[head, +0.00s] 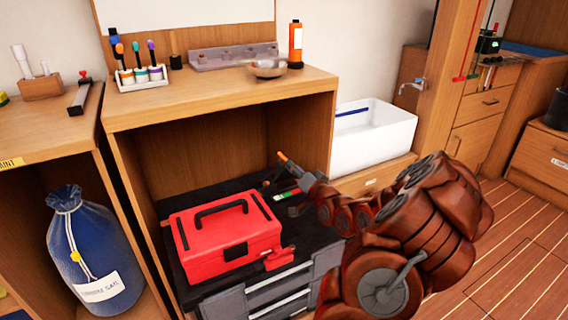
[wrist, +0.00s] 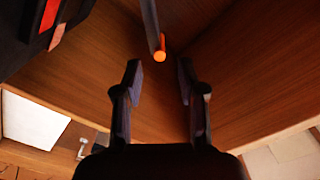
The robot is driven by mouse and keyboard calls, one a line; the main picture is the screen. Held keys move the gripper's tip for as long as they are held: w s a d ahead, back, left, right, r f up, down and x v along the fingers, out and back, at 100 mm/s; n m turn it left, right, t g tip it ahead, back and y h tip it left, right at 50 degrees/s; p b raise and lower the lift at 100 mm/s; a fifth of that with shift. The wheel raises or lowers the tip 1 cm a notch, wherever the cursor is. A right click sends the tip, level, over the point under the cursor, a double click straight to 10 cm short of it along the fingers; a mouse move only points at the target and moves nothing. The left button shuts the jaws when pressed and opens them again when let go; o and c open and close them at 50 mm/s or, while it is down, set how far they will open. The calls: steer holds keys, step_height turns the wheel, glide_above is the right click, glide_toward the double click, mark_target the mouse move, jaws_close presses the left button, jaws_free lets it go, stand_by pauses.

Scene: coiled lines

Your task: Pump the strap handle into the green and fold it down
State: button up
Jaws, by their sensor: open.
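The strap handle is a thin lever with an orange grip (head: 287,160), sticking up at the back right of the black-topped bench in the cubby. In the wrist view, its orange end (wrist: 160,54) lies just beyond the gap between my fingertips, apart from both. My gripper (wrist: 160,80) is open and empty. In the head view, my gripper (head: 301,193) is small and dark, close beside the lever. A short strip with a green part (head: 278,197) lies on the bench left of my gripper. The lever's base is partly hidden.
A red toolbox (head: 226,235) stands left of my gripper on the bench. Wooden cubby walls (head: 300,130) close in behind and right, with a shelf above. A white bin (head: 372,140) stands to the right. A blue sail bag (head: 92,250) sits far left.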

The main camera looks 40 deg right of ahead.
mark_target(284, 156)
steer(key=shift+m, duration=0.5)
steer(key=shift+b+x, duration=0.95)
steer(key=shift+x, duration=3)
jaws_close()
